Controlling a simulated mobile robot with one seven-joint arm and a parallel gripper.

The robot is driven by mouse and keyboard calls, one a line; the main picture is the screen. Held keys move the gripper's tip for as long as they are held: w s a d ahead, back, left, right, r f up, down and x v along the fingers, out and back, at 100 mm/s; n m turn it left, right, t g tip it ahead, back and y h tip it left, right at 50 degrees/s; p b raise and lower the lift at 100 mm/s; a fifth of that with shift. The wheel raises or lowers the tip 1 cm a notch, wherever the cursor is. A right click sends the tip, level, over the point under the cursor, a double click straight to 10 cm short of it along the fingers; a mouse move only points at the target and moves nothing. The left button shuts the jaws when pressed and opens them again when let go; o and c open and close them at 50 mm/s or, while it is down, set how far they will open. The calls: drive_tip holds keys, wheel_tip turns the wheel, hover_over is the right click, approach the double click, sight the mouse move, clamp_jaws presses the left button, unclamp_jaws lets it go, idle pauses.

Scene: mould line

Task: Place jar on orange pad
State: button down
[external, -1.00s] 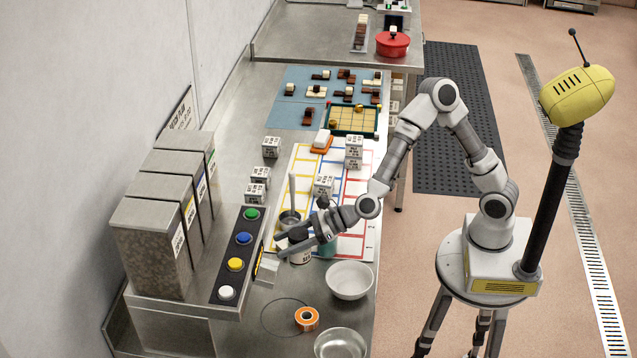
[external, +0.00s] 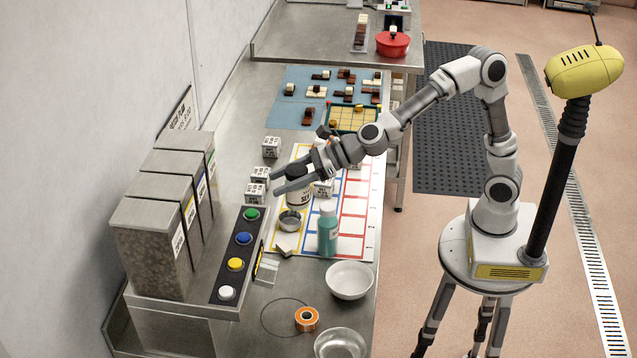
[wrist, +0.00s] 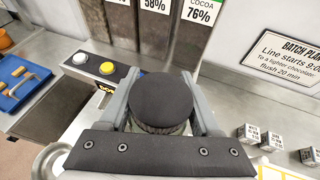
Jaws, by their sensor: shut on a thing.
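The jar (external: 298,197) has a black lid and a pale labelled body. My gripper (external: 285,184) is shut around it near the lid, and it appears held above the white mat with coloured grid lines (external: 355,215). In the wrist view the round black lid (wrist: 162,100) sits between my two grey fingers (wrist: 160,90). No orange pad shows clearly now; the spot where an orange piece lay under a white block is covered by my arm in the external view.
A teal bottle (external: 327,230), a small metal cup (external: 290,221) and a white bowl (external: 349,280) stand nearby. An orange tape roll (external: 306,319) lies at the front. White labelled cubes (external: 256,190) stand left of the jar, by the button panel (external: 239,252).

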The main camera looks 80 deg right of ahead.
drive_tip(key=w+d+f+m+h+b, duration=0.1)
drive_tip(key=w+d+f+m+h, duration=0.15)
drive_tip(key=d, duration=0.95)
drive_tip(key=w+d+f+m+h+b, duration=0.1)
drive_tip(key=w+d+f+m+h, duration=0.2)
drive_tip(key=d, duration=1)
drive_tip(key=w+d+f+m+h+b, duration=0.1)
drive_tip(key=d+m+h, duration=0.25)
drive_tip(key=d, duration=0.85)
drive_tip(key=s+d+f+m+g+h+b, duration=0.15)
drive_tip(key=s+d, duration=0.35)
drive_tip(key=d, duration=0.7)
drive_tip(key=s+d+f+m+g+h, duration=0.25)
drive_tip(key=s+d, duration=0.35)
drive_tip(key=d, duration=0.5)
drive_tip(key=s+d+f+m+g+h+b, duration=0.1)
drive_tip(key=s+d+m+g+h, duration=0.3)
drive_tip(key=d, duration=0.8)
drive_tip(key=shift+n+t, duration=0.4)
drive_tip(key=shift+t, duration=0.3)
drive_tip(key=shift+w+a+f, duration=0.7)
drive_tip(key=shift+w+f, duration=0.8)
drive_tip(key=shift+f, duration=0.3)
drive_tip(key=shift+w+a+f, duration=0.65)
drive_tip(key=shift+w+f, duration=0.9)
drive_tip(key=shift+f, duration=0.25)
drive_tip(key=shift+w+a+f, duration=0.7)
drive_tip(key=shift+w+f, duration=0.8)
drive_tip(key=shift+f, duration=0.3)
